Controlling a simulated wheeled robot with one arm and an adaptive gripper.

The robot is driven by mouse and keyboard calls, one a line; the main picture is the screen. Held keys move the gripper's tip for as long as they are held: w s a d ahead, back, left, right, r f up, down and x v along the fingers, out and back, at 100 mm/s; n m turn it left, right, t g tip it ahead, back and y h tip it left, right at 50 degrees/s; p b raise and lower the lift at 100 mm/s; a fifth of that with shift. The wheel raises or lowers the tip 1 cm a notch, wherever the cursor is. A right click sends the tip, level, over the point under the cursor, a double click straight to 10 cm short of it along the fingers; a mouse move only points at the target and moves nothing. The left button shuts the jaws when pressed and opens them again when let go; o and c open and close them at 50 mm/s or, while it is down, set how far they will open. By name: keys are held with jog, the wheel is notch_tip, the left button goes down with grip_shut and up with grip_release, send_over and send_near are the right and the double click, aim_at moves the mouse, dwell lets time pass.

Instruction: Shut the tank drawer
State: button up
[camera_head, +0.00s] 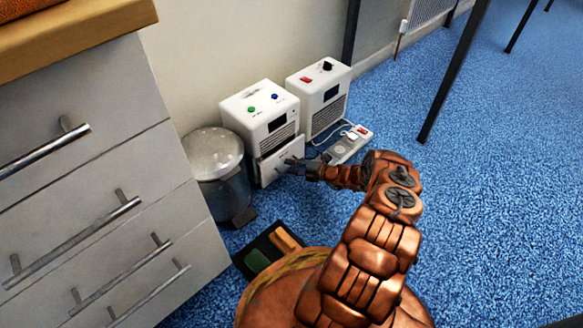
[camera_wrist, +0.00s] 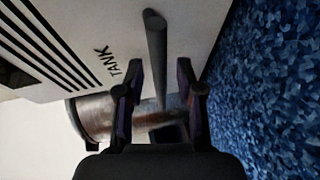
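The white machine (camera_head: 262,112) with a green and a blue button stands on the floor by the wall. Its tank drawer (camera_head: 268,168) is the low front panel, which appears to stand out a little from the body. In the wrist view the drawer front (camera_wrist: 112,48) carries the word TANK and a dark bar handle (camera_wrist: 156,50). My gripper (camera_wrist: 160,85) is open, with one finger on each side of the handle's line and a gap to both. In the head view my gripper (camera_head: 292,165) is at the drawer front; its fingertips are too small to judge there.
A lidded metal bin (camera_head: 222,185) stands just left of the machine. A second white machine (camera_head: 322,98) and a power strip (camera_head: 350,143) are to the right. A drawer cabinet (camera_head: 75,190) fills the left.

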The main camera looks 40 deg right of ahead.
grip_shut()
dwell(0.6)
